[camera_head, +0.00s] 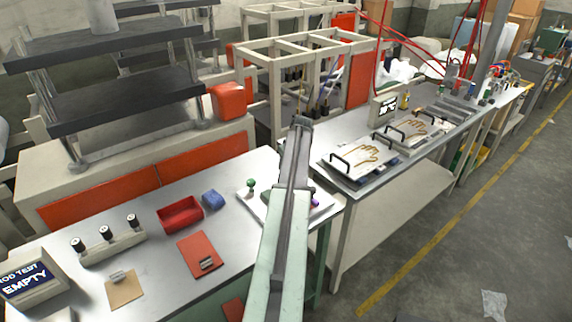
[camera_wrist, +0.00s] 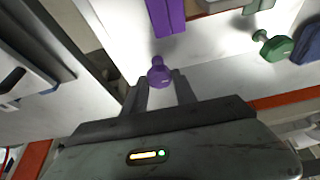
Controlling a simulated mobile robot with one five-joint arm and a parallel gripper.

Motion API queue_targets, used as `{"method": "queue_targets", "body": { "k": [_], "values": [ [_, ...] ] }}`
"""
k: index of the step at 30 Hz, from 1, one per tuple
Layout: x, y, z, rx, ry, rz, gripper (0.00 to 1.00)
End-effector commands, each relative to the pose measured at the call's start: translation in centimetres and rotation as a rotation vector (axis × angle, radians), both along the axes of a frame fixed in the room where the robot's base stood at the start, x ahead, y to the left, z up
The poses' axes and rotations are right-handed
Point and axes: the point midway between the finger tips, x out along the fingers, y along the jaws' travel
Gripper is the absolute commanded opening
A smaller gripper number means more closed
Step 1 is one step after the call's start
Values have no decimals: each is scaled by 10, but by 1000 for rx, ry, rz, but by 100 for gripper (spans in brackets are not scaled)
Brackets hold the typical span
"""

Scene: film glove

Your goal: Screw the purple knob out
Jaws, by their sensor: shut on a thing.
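The purple knob (camera_wrist: 160,74) sits between the fingertips of my gripper (camera_wrist: 160,84) in the wrist view, and the gripper is shut on it. The knob has a short purple stem on its far side. A purple block (camera_wrist: 166,16) lies just beyond it, over a pale plate. In the head view, my arm hides the gripper and most of this spot; only a small purple patch (camera_head: 314,201) shows at the arm's right side. I cannot tell how far the knob is screwed in.
A green knob (camera_wrist: 276,47) stands to the right in the wrist view, near a blue block (camera_head: 212,200). A red tray (camera_head: 180,214) and a stand with several black knobs (camera_head: 107,240) are on the bench. A second bench with handled plates (camera_head: 362,160) lies right, across a gap.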

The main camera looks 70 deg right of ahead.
Motion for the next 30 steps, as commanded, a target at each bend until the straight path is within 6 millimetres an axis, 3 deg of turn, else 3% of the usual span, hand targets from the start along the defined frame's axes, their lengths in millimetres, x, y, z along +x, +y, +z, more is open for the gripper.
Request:
{"method": "queue_targets", "body": {
  "k": [20,21,23,30],
  "values": [
    [-1,0,0,1,3,59,0],
    [-1,0,0,1,3,58,42],
    [-1,0,0,1,3,58,55],
    [0,0,0,1,2,58,55]
  ]
}}
